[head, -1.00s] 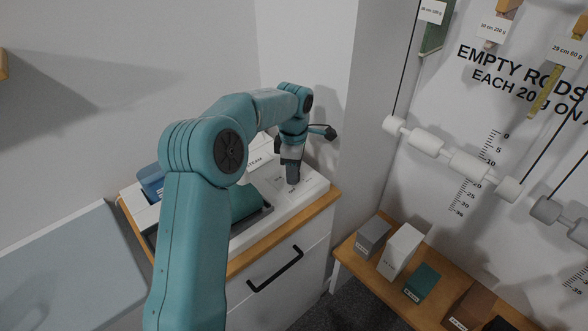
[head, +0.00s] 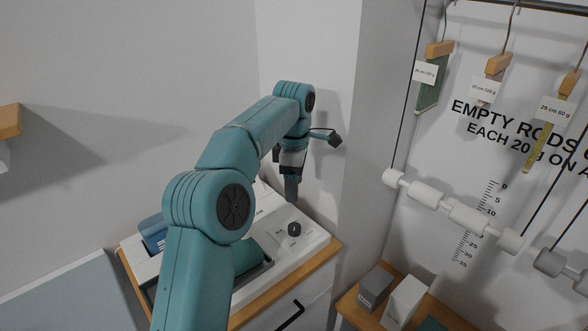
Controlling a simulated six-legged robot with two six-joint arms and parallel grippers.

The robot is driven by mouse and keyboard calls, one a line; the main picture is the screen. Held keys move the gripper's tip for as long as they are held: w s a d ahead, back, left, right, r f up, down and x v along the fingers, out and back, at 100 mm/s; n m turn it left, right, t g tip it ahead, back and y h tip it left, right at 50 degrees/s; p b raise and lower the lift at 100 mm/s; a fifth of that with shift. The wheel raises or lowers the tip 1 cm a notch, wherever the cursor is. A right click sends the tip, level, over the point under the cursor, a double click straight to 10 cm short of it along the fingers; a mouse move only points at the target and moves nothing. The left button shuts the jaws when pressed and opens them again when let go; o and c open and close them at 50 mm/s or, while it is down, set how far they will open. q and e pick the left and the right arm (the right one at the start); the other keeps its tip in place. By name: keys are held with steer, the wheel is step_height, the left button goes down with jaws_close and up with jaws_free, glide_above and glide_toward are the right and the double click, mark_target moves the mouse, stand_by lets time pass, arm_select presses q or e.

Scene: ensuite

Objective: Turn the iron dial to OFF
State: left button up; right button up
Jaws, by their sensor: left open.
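A small dark round dial (head: 294,229) sits on a white panel (head: 313,237) at the right end of the cabinet top. Small lettering lies beside it, too small to read surely. My left gripper (head: 291,198) points down above and just behind the dial in the picture, apart from it. It is open and holds nothing that I can see. The dial's pointing direction is not clear. The iron itself cannot be made out; my left arm hides part of the cabinet top. My right gripper is out of view.
A teal item (head: 246,257) lies in a dark tray on the cabinet, beside a blue object (head: 153,232). The wall corner stands close behind my gripper. To the right, white rollers (head: 468,217) hang on cords above a wooden shelf with grey (head: 375,287) and white blocks (head: 404,301).

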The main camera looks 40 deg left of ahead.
arm_select(q)
step_height(320, 180, up, 3)
steer(key=shift+r+p, duration=0.1)
steer(key=shift+p, duration=0.25)
steer(key=shift+s, duration=0.1)
stand_by(0.4)
